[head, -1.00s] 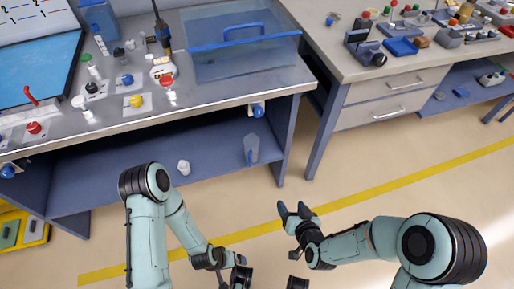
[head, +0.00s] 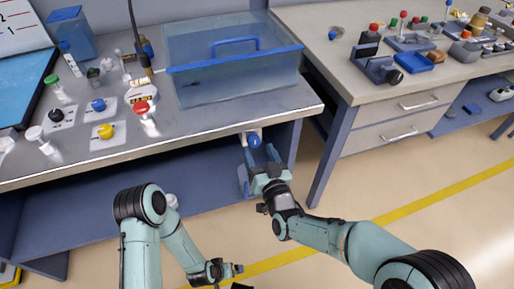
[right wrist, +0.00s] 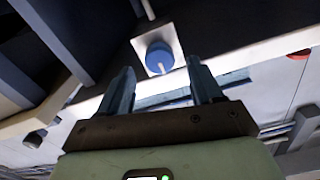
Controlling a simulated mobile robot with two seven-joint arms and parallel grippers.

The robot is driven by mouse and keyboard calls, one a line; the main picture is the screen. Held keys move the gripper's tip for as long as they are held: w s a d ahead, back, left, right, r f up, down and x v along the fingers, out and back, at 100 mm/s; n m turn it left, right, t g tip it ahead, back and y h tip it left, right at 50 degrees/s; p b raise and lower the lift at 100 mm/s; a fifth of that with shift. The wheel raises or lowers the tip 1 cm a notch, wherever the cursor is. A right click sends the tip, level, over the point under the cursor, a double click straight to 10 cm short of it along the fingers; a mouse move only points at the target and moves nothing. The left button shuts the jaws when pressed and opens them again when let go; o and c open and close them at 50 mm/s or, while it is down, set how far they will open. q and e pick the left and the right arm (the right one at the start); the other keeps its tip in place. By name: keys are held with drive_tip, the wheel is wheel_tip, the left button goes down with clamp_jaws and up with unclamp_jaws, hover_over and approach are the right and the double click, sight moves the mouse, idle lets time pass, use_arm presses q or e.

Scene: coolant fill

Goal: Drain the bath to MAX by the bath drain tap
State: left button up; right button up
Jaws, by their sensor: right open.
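The bath (head: 230,85) is a clear blue-tinted tank on the bench, with a blue rim and a blue handle shape. Its liquid level and MAX mark cannot be read. A blue round knob on a pale plate, which looks like the bath drain tap (head: 254,141), sits at the bench's front edge below the bath. It also shows in the right wrist view (right wrist: 159,57), with a pale line on it. My right gripper (head: 259,153) is open and points at the knob, with fingers either side of it in the wrist view; contact is not visible.
A bluish container (head: 243,180) stands under the knob, partly hidden by my right gripper. Yellow (head: 106,131) and blue (head: 98,105) knobs and a red-topped part (head: 141,107) are on the bench left of the bath. A drawer bench (head: 385,115) stands right.

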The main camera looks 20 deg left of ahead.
sight(254, 141)
use_arm(q)
drive_tip(key=shift+s+f, duration=0.25)
drive_tip(key=shift+f, duration=0.05)
use_arm(e)
drive_tip(key=shift+x, duration=1.35)
drive_tip(key=c, duration=1.1)
drive_tip(key=shift+o, duration=0.2)
drive_tip(key=shift+n, duration=2.9)
